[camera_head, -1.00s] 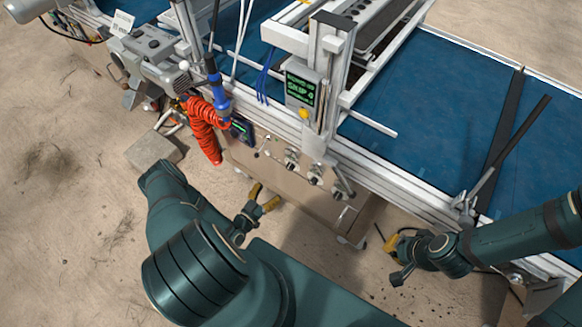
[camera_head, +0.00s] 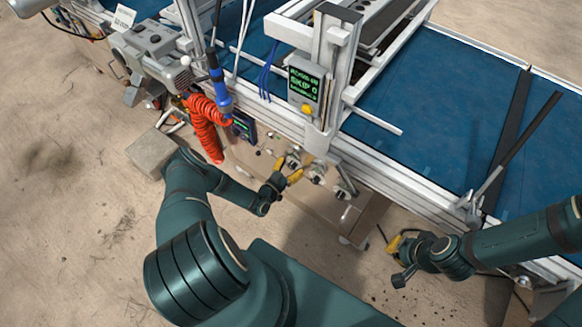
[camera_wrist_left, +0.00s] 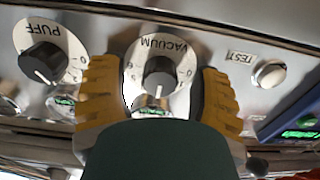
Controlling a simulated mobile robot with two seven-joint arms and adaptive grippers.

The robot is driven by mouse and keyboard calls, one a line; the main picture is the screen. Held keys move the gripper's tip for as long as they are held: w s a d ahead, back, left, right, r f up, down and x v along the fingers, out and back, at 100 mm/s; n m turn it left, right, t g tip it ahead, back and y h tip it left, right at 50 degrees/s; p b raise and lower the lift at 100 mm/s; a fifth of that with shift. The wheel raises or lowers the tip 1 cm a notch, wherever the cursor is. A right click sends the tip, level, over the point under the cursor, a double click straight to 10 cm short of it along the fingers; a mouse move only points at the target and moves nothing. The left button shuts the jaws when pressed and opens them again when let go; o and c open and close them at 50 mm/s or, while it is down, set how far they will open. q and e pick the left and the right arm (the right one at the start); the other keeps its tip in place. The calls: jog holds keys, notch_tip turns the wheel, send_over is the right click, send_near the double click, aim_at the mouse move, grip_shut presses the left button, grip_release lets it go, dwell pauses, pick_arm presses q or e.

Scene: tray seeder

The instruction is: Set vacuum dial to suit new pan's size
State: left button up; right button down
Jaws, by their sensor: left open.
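The VACUUM dial (camera_wrist_left: 159,72) is a dark knob on a round white scale plate in the left wrist view. Its white pointer line points down in that view; much of the scale is too small to read. No clear contact with the knob shows. My right gripper (camera_head: 393,243) hangs at the right, away from the panel; its opening is unclear.
The PUFF dial (camera_wrist_left: 42,58) and TEST button (camera_wrist_left: 269,73) flank the VACUUM dial. A small dark-cased display (camera_head: 243,127) and an orange coiled hose (camera_head: 205,132) are nearby. A grey box with a green-text screen (camera_head: 304,86) stands above the blue belt (camera_head: 425,105).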

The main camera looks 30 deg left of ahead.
pick_arm(q)
grip_shut()
jog(key=shift+n, duration=2.8)
grip_release()
